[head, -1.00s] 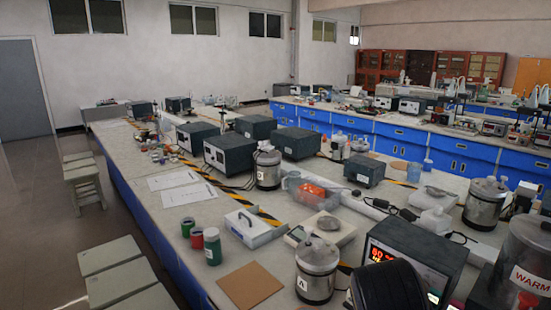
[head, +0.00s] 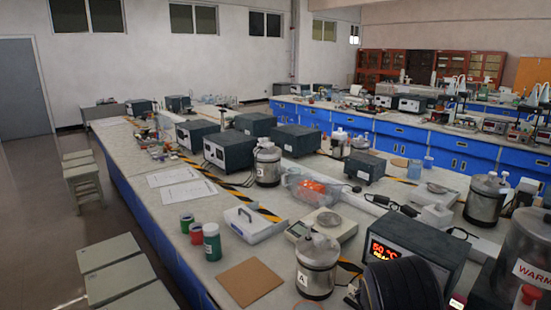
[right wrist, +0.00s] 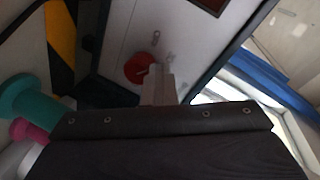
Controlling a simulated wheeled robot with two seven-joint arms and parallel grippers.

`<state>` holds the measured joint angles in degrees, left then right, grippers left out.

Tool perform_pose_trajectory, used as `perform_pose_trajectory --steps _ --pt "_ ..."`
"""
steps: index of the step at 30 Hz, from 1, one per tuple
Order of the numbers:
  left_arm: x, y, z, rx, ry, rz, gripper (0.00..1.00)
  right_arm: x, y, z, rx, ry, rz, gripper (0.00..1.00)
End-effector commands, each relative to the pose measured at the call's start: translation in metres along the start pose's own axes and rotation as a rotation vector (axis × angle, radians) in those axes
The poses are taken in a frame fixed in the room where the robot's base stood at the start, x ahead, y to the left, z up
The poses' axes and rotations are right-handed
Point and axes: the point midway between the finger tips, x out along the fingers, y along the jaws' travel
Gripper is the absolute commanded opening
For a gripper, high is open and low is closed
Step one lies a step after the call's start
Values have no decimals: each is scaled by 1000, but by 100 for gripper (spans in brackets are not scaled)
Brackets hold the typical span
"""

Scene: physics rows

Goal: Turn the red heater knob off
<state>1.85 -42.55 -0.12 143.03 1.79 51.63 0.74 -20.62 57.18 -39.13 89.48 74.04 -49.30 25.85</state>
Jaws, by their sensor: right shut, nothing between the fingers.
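The red knob (right wrist: 137,68) sits on a pale panel in the right wrist view, with a light mark on its face. My right gripper (right wrist: 155,72) is shut and empty, its fingertips at the knob's right edge; I cannot tell whether they touch it. In the head view a dark box with a lit red display (head: 398,254) stands at the front right, and my dark right wrist covers part of its front. The knob is hidden there. My left gripper is in neither view.
A steel canister marked A (head: 316,270) stands left of the box. A large canister marked WARM (head: 528,250) stands to its right. A balance (head: 322,224) and a brown board (head: 249,279) lie on the bench. In the wrist view, teal (right wrist: 28,98) and pink objects are at left.

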Motion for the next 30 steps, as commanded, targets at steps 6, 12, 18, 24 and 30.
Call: perform_pose_trajectory --steps 6,12,18,24,30 --pt "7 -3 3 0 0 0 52 1 3 5 1 -1 2 0" --pt "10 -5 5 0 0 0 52 1 4 8 1 0 3 0" --pt "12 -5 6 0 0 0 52 1 4 9 -1 0 4 0" --pt "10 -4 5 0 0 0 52 0 1 9 0 1 4 0" --pt "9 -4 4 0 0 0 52 -2 -4 12 0 0 2 0"
